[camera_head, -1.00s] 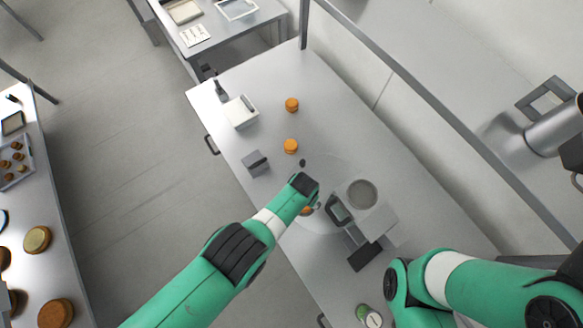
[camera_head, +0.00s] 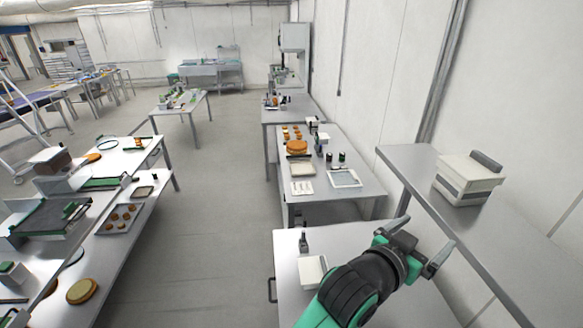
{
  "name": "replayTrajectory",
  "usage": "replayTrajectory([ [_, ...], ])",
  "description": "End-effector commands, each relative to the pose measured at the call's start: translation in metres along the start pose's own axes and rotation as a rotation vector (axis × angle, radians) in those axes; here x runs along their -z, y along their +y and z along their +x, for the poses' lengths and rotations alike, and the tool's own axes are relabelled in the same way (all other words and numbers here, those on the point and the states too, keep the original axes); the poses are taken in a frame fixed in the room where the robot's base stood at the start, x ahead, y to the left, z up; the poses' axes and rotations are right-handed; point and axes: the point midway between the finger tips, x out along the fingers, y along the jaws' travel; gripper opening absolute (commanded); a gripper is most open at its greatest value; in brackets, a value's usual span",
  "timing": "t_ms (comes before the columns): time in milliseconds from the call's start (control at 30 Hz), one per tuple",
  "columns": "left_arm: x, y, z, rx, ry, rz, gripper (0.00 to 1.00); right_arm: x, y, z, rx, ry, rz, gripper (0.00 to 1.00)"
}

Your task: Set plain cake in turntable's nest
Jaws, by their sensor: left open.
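My left gripper (camera_head: 430,232) is raised at the lower right, above the near steel table (camera_head: 287,262). Its two fingers are spread apart with nothing between them. The turntable and its nest are not in view. A round golden-brown cake (camera_head: 82,291) lies on the left table, near the bottom edge of the picture. A larger orange-brown round cake (camera_head: 297,147) is on the farther table, with several small ones behind it. I cannot tell which cake is the plain one. My right gripper is out of view.
A white box (camera_head: 312,271) and a small dark bottle (camera_head: 303,241) stand on the near table. A grey-white device (camera_head: 467,180) sits on the raised shelf (camera_head: 415,165) at the right. A tray of small cakes (camera_head: 119,219) is on the left table. The floor aisle is clear.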

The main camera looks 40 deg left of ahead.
Motion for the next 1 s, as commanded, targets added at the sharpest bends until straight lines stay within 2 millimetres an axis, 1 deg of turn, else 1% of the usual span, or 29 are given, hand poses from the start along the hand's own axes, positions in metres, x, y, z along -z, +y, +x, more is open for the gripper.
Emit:
replayTrajectory([
  [33,0.052,-0.013,-0.026,0.017,0.139,0.002,1.0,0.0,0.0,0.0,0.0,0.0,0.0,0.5],
  [67,0.082,-0.02,-0.046,0.027,0.223,0.005,1.0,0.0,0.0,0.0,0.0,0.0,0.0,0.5],
  [100,0.119,-0.028,-0.075,0.041,0.334,0.011,1.0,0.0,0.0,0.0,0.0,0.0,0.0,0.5],
  [167,0.166,-0.038,-0.124,0.061,0.496,0.023,1.0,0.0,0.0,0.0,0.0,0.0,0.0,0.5],
  [200,0.192,-0.044,-0.159,0.074,0.596,0.033,1.0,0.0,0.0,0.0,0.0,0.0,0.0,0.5],
  [267,0.22,-0.048,-0.209,0.09,0.729,0.048,1.0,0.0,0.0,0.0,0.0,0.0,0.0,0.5],
  [300,0.233,-0.05,-0.238,0.1,0.803,0.058,1.0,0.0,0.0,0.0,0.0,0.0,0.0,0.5],
  [400,0.25,-0.051,-0.291,0.116,0.934,0.079,1.0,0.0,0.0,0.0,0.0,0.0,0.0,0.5],
  [467,0.255,-0.051,-0.309,0.121,0.976,0.086,1.0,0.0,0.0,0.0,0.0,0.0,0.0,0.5],
  [533,0.256,-0.051,-0.318,0.123,0.997,0.089,1.0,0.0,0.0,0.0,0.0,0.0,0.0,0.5],
  [867,0.257,-0.05,-0.318,0.123,0.998,0.089,1.0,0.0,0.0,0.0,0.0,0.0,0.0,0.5],
  [933,0.253,-0.05,-0.317,0.123,0.997,0.089,1.0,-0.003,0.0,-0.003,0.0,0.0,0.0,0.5],
  [1000,0.242,-0.051,-0.315,0.123,0.997,0.088,1.0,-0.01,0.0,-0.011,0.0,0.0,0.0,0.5],
])
